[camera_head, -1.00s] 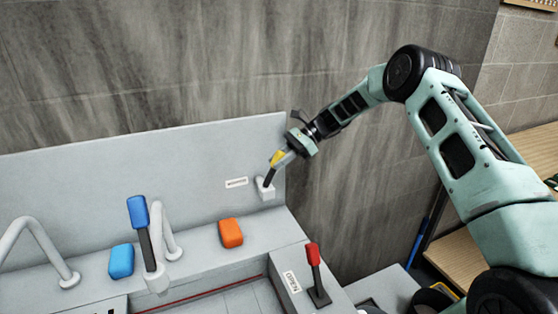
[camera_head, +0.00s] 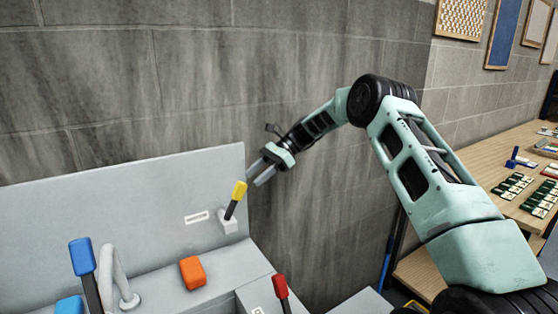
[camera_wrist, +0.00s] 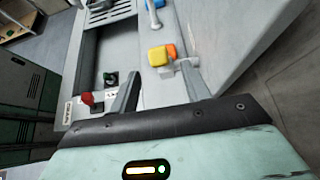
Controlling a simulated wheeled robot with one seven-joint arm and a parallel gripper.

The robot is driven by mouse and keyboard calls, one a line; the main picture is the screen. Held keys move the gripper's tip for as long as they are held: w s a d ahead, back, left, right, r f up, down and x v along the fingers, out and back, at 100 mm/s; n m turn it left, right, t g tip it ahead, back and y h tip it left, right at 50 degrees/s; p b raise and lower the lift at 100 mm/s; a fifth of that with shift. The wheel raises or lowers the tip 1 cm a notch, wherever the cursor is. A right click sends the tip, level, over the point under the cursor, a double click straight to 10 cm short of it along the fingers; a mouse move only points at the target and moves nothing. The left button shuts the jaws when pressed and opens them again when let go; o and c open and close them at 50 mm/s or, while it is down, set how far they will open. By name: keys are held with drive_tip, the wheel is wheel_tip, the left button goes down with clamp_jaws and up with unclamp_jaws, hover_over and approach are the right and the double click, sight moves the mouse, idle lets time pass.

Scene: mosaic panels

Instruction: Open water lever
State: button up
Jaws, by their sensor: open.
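A yellow-tipped lever (camera_head: 236,198) stands on a grey mount on the sink's back panel, tilted up and to the right, beside a small label too small to read. Its yellow tip also shows in the wrist view (camera_wrist: 157,55). My gripper (camera_head: 258,176) is open and empty, up and to the right of the yellow tip, apart from it. In the wrist view my two fingers (camera_wrist: 160,90) are spread, with the yellow tip beyond the gap. A red lever (camera_head: 280,288) and a blue lever (camera_head: 82,258) stand lower. I cannot tell which one is labelled water.
An orange block (camera_head: 192,272) and a blue block (camera_head: 69,305) sit on the sink ledge near a grey curved pipe (camera_head: 121,275). A brick wall (camera_head: 300,60) stands close behind my gripper. A wooden table (camera_head: 470,170) with small items is at the right.

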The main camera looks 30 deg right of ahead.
drive_tip(key=b+v, duration=0.1)
drive_tip(key=v, duration=0.9)
drive_tip(key=shift+d+r+b, duration=0.15)
drive_tip(key=shift+d+b, duration=0.05)
drive_tip(key=shift+b, duration=0.2)
drive_tip(key=s+a+n+g+h, duration=0.15)
drive_tip(key=s+a+n, duration=0.25)
drive_tip(key=a, duration=0.7)
drive_tip(key=s+a+n+g+h, duration=0.15)
drive_tip(key=s+a+n, duration=0.3)
drive_tip(key=a, duration=0.75)
drive_tip(key=s+a+f+n+h, duration=0.1)
drive_tip(key=s+a+n+h, duration=0.2)
drive_tip(key=s, duration=0.4)
drive_tip(key=s+a+f+n+h, duration=0.1)
drive_tip(key=s+a+n, duration=0.2)
drive_tip(key=s+a, duration=0.35)
drive_tip(key=s+d+f+n+t+h, duration=0.1)
drive_tip(key=s+n, duration=0.4)
drive_tip(key=s, duration=0.6)
drive_tip(key=s+d+f+n+t+h+b, duration=0.1)
drive_tip(key=s+f+n, duration=0.4)
drive_tip(key=s, duration=0.7)
drive_tip(key=shift+d+n+t+h, duration=0.5)
drive_tip(key=shift+n+h, duration=0.15)
drive_tip(key=shift+h, duration=0.35)
